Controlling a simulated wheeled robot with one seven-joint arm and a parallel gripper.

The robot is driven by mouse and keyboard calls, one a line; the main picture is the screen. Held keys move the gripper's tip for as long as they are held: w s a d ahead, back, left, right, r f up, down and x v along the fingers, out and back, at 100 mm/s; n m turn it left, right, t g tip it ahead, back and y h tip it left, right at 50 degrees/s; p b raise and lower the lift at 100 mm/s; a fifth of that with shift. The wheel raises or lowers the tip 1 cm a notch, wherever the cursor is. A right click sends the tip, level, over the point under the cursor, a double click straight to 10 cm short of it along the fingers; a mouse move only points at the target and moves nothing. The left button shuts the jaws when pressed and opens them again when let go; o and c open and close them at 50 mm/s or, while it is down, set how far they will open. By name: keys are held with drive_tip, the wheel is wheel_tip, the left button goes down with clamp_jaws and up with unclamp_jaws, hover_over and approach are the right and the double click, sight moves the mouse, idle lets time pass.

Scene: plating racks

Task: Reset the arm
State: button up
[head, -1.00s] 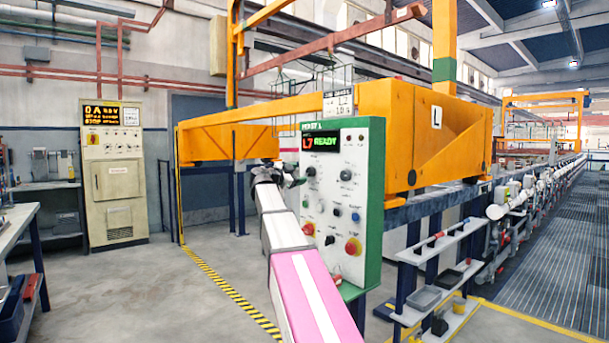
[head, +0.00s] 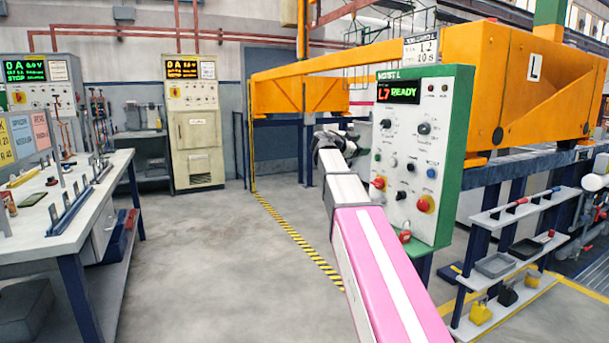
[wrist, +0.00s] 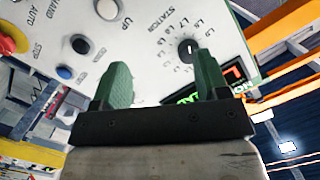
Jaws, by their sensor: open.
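My arm reaches forward in the head view, and my gripper (head: 335,147) is at its far end, to the left of the control panel (head: 409,217). In the wrist view my gripper (wrist: 165,82) shows two green fingers set wide apart with nothing between them. The panel (wrist: 165,30) lies beyond the fingertips, with a station selector knob (wrist: 188,49) near the right finger. The panel's display (head: 398,92) reads "L7 READY". From these views I cannot tell the exact gap between fingers and panel.
A workbench (head: 113,178) with tools stands at the left. A beige cabinet (head: 193,130) stands at the back. An orange hoist beam (head: 505,90) and a small shelf (head: 510,215) are at the right. The floor (head: 220,250) between bench and arm is clear.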

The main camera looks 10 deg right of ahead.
drive_tip(key=s+a+f+n+g+y, duration=0.1)
drive_tip(key=s+f+n+y, duration=0.25)
drive_tip(key=f, duration=0.85)
drive_tip(key=s+a+f+n+g+y, duration=0.1)
drive_tip(key=s+a+f+n+y, duration=0.2)
drive_tip(key=f, duration=0.8)
drive_tip(key=s+f+n+g+y, duration=0.1)
drive_tip(key=s+f+n, duration=0.3)
drive_tip(key=f, duration=0.8)
drive_tip(key=s+a+f+n+g+y, duration=0.2)
drive_tip(key=s+a+f+n+y, duration=0.2)
drive_tip(key=s+f, duration=0.5)
drive_tip(key=s+a+f+n+g+y, duration=0.2)
drive_tip(key=s+a+f+n+y, duration=0.2)
drive_tip(key=s+f, duration=0.6)
drive_tip(key=shift+a+f+n, duration=0.45)
drive_tip(key=shift+a+f, duration=0.35)
clamp_jaws()
